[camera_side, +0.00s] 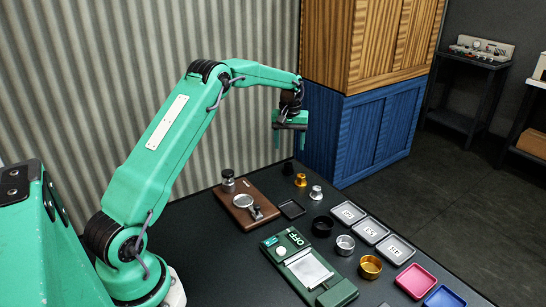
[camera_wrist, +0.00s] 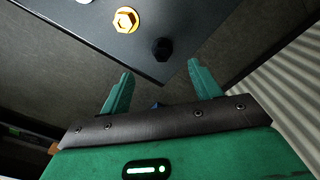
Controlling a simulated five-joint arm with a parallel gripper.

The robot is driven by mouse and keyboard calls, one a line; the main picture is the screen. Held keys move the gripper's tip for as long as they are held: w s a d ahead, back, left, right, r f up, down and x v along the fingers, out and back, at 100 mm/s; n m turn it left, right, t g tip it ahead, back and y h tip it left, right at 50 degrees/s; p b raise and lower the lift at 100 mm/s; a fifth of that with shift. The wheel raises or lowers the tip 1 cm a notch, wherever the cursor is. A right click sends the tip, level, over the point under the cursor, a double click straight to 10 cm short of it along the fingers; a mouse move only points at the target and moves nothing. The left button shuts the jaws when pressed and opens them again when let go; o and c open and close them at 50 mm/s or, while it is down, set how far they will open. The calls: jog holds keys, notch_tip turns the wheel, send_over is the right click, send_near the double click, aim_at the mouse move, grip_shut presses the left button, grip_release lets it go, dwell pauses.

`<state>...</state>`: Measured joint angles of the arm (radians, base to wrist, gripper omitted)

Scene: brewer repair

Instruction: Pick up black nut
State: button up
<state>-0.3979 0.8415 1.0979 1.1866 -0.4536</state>
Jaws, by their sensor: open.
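The black nut (camera_side: 287,168) stands at the far edge of the dark table, at the end of a short row of nuts. It also shows in the wrist view (camera_wrist: 162,48), near the table corner and just beyond the fingertips. My gripper (camera_side: 289,143) is open and empty, pointing down above the black nut with a gap between them. In the wrist view its two fingers (camera_wrist: 160,70) are spread apart, with the nut lying between their directions.
A gold nut (camera_side: 301,180) and a silver nut (camera_side: 316,192) stand beside the black one. A small dark tray (camera_side: 291,209), a brown board (camera_side: 235,205), round cups, labelled grey trays (camera_side: 348,213) and a green scale (camera_side: 275,243) lie nearer. A blue cabinet (camera_side: 350,135) stands behind.

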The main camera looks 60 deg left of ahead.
aim_at(288, 164)
jog(key=shift+w+a+f, duration=0.15)
jog(key=shift+a+f, duration=0.35)
jog(key=shift+f, duration=0.35)
jog(key=shift+f, duration=0.15)
jog(key=shift+d+f, duration=0.15)
jog(key=shift+f, duration=3.6)
jog(key=c, duration=1.1)
